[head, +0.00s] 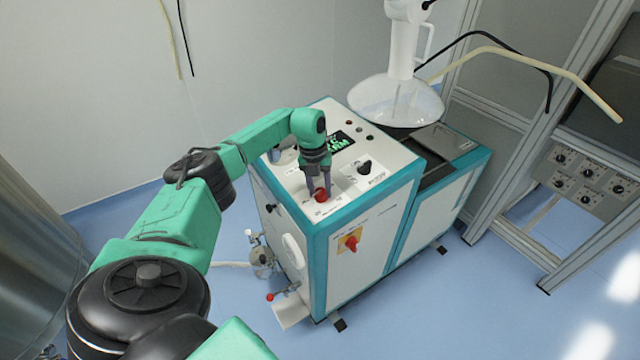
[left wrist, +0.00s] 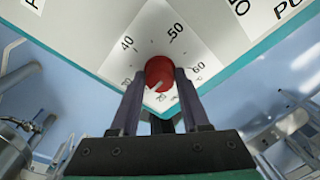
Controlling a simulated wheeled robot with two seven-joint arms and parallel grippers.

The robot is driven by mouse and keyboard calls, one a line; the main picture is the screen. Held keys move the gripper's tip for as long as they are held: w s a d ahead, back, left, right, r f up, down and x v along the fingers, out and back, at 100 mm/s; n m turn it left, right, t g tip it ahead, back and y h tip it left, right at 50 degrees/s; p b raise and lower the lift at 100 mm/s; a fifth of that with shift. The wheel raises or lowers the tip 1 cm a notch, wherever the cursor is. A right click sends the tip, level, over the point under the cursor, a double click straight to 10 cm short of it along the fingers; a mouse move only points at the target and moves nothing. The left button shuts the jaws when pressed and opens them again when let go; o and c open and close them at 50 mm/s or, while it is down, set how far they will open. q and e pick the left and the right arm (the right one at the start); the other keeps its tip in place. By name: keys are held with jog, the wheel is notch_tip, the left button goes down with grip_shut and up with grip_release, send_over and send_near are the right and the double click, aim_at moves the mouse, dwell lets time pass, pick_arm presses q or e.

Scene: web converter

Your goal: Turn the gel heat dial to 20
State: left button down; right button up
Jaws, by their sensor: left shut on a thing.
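A red round dial (head: 321,195) sits on the white top panel of the machine, near its front corner. It also shows in the left wrist view (left wrist: 160,71), on a white plate marked 40, 50 and 60, with other marks partly hidden by the fingers. A pale pointer line shows on the dial's near side, pointing roughly down in that view; the exact number it meets is hard to read. My left gripper (head: 318,190) reaches down from above and is shut on the dial, one finger on each side. My right gripper is not in view.
A black knob (head: 365,168) stands on the same panel, right of the dial, with a small green-lit display (head: 340,142) behind. A red-yellow switch (head: 350,241) is on the machine's front. A clear funnel (head: 396,100) stands behind; a metal frame (head: 500,200) is at right.

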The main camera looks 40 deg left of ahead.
pick_arm(q)
jog(key=n, duration=0.1)
jog(key=n+p, duration=0.1)
jog(key=n, duration=0.1)
jog(key=n+p, duration=0.1)
jog(key=shift+a+r+n+t, duration=0.1)
jog(key=shift+r+n+t, duration=0.2)
jog(key=shift+r, duration=0.05)
jog(key=shift+w+f+n+h+p, duration=0.1)
jog(key=shift+n+h+p, duration=0.2)
jog(key=shift+n+p, duration=1.2)
jog(key=shift+n+b, duration=0.45)
jog(key=shift+n, duration=0.15)
jog(key=c, duration=0.5)
grip_release()
jog(key=shift+o, duration=0.6)
jog(key=shift+f, duration=0.15)
